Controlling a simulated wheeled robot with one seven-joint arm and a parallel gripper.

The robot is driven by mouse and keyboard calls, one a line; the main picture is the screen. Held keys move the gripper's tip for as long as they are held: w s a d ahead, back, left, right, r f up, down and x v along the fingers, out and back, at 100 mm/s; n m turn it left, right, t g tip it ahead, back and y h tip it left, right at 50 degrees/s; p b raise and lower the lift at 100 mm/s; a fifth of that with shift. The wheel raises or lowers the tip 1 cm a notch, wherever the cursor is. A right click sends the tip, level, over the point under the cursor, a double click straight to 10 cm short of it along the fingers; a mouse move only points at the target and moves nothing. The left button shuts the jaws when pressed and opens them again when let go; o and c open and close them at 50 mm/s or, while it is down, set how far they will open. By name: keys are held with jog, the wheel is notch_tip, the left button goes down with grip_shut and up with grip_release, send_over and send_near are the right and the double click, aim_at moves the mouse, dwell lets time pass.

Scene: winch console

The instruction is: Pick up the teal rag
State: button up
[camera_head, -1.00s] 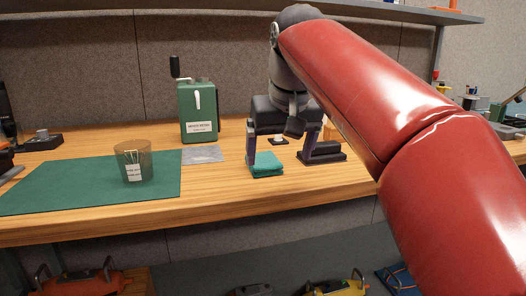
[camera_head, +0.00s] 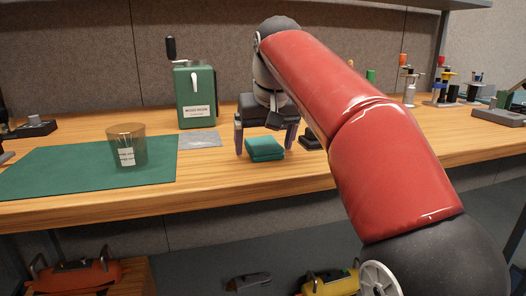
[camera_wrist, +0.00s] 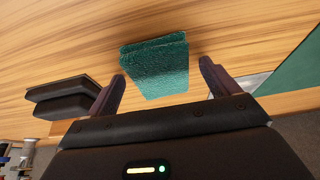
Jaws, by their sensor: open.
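The teal rag (camera_head: 265,149) lies folded on the wooden bench near its front edge, right of the green mat. In the wrist view the rag (camera_wrist: 158,66) sits just beyond and between the two fingertips, with a gap on each side. My gripper (camera_head: 266,146) is open and low over the bench, a finger on either side of the rag. It also shows open and empty in the wrist view (camera_wrist: 163,78). I cannot tell the exact height of the fingertips above the bench.
A glass jar (camera_head: 127,146) stands on the green mat (camera_head: 60,168). A green winch box (camera_head: 195,97) with a crank stands behind a grey sheet (camera_head: 199,140). A dark block (camera_wrist: 63,97) lies close beside one finger. The bench's front edge is near.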

aim_at(265, 143)
jog(key=c, duration=1.1)
jog(key=shift+o, duration=0.2)
jog(key=shift+r, duration=0.1)
notch_tip(265, 143, up, 7)
jog(key=p, duration=0.3)
jog(key=shift+w+r, duration=0.1)
jog(key=shift+a+r, duration=0.1)
jog(key=shift+r, duration=1.2)
